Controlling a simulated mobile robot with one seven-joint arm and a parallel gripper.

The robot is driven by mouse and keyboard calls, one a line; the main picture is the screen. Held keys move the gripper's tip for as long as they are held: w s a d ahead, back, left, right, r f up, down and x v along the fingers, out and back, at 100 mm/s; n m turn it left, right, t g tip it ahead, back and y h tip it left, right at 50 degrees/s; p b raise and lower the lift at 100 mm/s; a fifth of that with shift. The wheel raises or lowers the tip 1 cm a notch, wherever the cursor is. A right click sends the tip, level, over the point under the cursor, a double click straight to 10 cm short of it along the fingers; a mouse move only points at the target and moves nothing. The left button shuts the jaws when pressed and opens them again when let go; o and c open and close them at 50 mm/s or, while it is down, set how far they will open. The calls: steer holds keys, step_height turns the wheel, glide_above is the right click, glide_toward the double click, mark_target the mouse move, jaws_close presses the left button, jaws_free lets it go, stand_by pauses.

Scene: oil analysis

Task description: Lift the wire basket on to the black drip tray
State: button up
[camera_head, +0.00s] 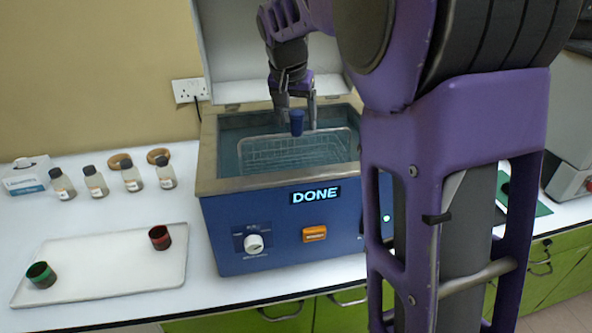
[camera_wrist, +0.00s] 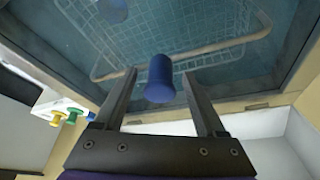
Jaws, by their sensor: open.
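The wire basket (camera_head: 268,152) sits in the liquid of the blue bath (camera_head: 225,225), whose lid is up and whose display reads DONE. Its blue handle (camera_head: 297,123) stands upright above the basket. My gripper (camera_head: 298,116) is over the bath, pointing down, with its fingers either side of the handle. In the wrist view the open fingers (camera_wrist: 159,76) flank the blue handle (camera_wrist: 160,82), with visible gaps on both sides. The basket's wires (camera_wrist: 185,48) show beyond it. I cannot make out the black drip tray; my arm hides part of the right side.
The raised lid (camera_head: 235,60) stands behind the bath. A green mat (camera_head: 541,209) shows at right.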

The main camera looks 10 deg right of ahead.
steer(key=shift+w+f, duration=0.1)
steer(key=shift+f, duration=0.05)
jaws_close()
stand_by(1.4)
